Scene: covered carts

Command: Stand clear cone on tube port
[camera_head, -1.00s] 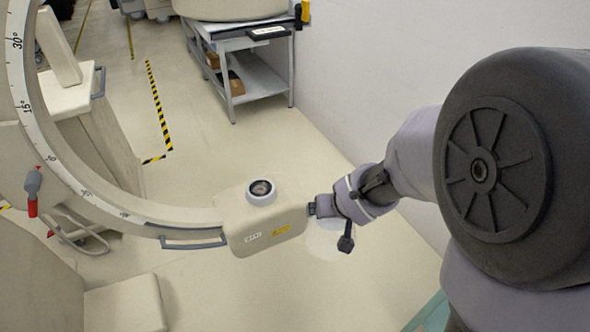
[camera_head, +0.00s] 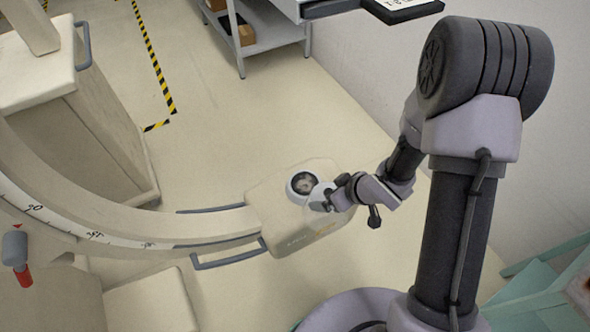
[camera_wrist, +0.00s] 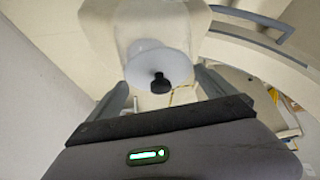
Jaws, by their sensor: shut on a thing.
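The tube port (camera_head: 304,184) is a white ring with a dark round opening on top of the beige tube housing (camera_head: 285,232). My gripper (camera_head: 336,200) is just right of the port, shut on the clear cone. The clear cone (camera_head: 321,194) shows as a small pale shape overlapping the port's right edge; I cannot tell whether they touch. In the wrist view the cone (camera_wrist: 145,62) is a pale translucent disc with a black knob (camera_wrist: 158,83) between my fingers (camera_wrist: 163,92). The port is not clearly seen there, perhaps hidden by the cone.
The curved C-arm (camera_head: 130,230) with grey handles runs left from the housing. A grey cart (camera_head: 265,28) with boxes stands at the back. A teal frame (camera_head: 530,285) is at lower right, near a white wall. The floor behind the housing is clear.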

